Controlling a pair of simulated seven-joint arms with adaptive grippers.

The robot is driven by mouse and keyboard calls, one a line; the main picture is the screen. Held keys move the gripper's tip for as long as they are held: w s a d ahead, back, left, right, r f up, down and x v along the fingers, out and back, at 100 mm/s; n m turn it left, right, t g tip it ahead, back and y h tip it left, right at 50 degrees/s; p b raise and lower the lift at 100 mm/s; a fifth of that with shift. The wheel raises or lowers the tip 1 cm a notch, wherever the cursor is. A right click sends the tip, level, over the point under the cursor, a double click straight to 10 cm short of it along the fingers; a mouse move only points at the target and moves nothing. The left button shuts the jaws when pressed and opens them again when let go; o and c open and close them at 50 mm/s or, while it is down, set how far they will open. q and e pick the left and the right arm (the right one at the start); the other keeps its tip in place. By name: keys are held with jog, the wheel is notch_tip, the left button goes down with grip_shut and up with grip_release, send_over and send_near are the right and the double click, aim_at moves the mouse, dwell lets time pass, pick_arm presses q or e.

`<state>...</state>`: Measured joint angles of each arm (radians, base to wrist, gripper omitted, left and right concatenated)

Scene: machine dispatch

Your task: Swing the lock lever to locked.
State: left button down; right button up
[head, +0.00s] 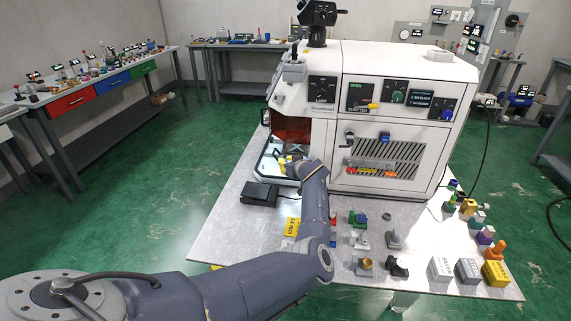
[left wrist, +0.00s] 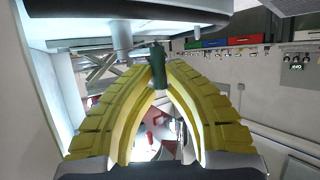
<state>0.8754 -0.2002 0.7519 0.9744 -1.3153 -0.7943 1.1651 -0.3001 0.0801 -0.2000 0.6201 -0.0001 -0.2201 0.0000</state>
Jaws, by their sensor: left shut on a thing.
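My left arm reaches across the table to the open bay at the left of the white machine (head: 395,130). Its yellow-fingered gripper (head: 286,162) is at the bay's lower front. In the left wrist view, the gripper (left wrist: 157,66) is shut, with its fingertips meeting around a dark green upright handle (left wrist: 157,60). This looks like the lock lever; its lower end shows between the fingers, and part of it is hidden by them. In the head view the lever is too small and covered to make out. My right gripper is not in view.
A black box (head: 259,193) lies on the grey table (head: 225,225) left of the arm. Several small parts and fixtures stand on the table to the right, with a yellow block (head: 495,273) at the front right corner. The machine's wall is close to the gripper.

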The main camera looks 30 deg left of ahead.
pick_arm(q)
jog(key=shift+d, duration=0.15)
dwell(0.3)
jog(key=c, duration=1.6)
grip_release()
jog(key=shift+w, duration=0.1)
jog(key=shift+c, duration=0.2)
jog(key=shift+o, duration=1.2)
jog(key=shift+a+m+t, duration=0.3)
